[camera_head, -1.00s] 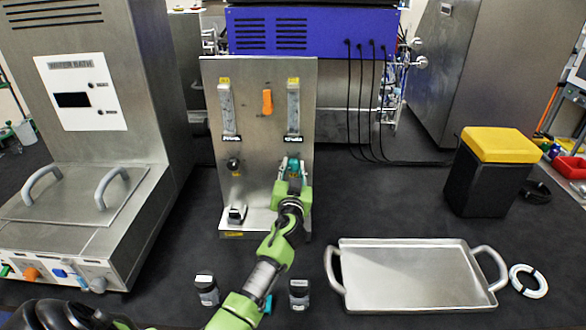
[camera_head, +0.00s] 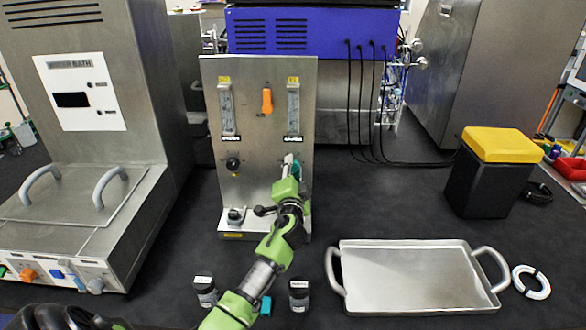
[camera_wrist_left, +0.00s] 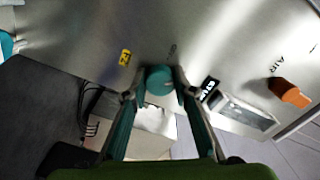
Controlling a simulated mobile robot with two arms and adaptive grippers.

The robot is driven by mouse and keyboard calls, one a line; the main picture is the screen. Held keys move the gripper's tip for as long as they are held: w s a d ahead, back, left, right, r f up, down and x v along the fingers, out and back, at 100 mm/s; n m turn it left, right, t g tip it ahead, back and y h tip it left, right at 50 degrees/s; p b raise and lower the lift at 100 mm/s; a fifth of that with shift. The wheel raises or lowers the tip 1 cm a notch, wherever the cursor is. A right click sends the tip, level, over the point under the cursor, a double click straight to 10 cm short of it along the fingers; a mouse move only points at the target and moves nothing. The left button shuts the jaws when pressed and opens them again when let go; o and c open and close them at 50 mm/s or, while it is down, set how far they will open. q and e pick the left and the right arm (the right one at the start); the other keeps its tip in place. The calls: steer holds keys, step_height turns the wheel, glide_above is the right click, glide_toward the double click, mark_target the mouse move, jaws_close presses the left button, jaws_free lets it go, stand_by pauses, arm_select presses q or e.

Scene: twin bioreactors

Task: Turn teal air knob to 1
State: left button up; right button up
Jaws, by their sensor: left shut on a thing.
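The teal air knob (camera_wrist_left: 159,80) is on the upright metal panel (camera_head: 262,140), at the lower right of its face. In the left wrist view it sits between the fingertips of my left gripper (camera_wrist_left: 155,88), which are closed on its two sides. The knob's setting cannot be read. My right gripper is not in view.
An orange switch (camera_head: 267,101) and a black knob (camera_head: 233,164) are also on the panel. Two small dark bottles (camera_head: 205,292) (camera_head: 299,295) stand in front. A metal tray (camera_head: 410,245) lies to the right, and a water bath (camera_head: 85,205) stands at the left.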

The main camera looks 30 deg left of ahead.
arm_select(q)
steer(key=shift+m, duration=1.1)
steer(key=shift+f, duration=0.1)
steer(key=o, duration=1.1)
steer(key=v, duration=1.2)
